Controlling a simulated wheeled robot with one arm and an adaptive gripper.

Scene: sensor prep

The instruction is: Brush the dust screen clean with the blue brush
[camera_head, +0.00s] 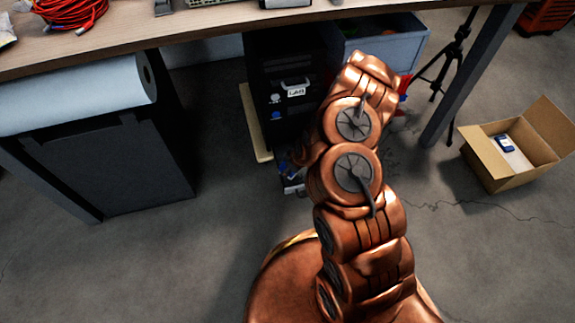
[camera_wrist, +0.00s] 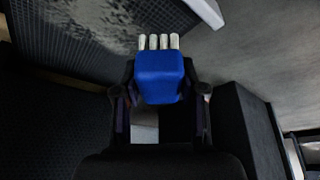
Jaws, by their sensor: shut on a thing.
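My gripper (camera_wrist: 160,92) is shut on the blue brush (camera_wrist: 158,74) in the wrist view. The brush has a blue block and several pale bristle tufts pointing to the top of the picture. A dark mesh panel (camera_wrist: 60,40), which looks like the dust screen, lies at the upper left, with patchy grey dust along its upper part. The bristles are just right of the panel's dusty area; I cannot tell whether they touch it. In the head view my copper arm hides most of the gripper, and I cannot make out the brush or screen there.
A wooden workbench (camera_head: 200,38) spans the top. Beneath it stand a black case labelled LAB (camera_head: 290,75) and a grey-blue bin (camera_head: 385,45). An open cardboard box (camera_head: 500,170) and a tripod (camera_head: 455,55) stand right. The floor (camera_head: 180,260) at lower left is clear.

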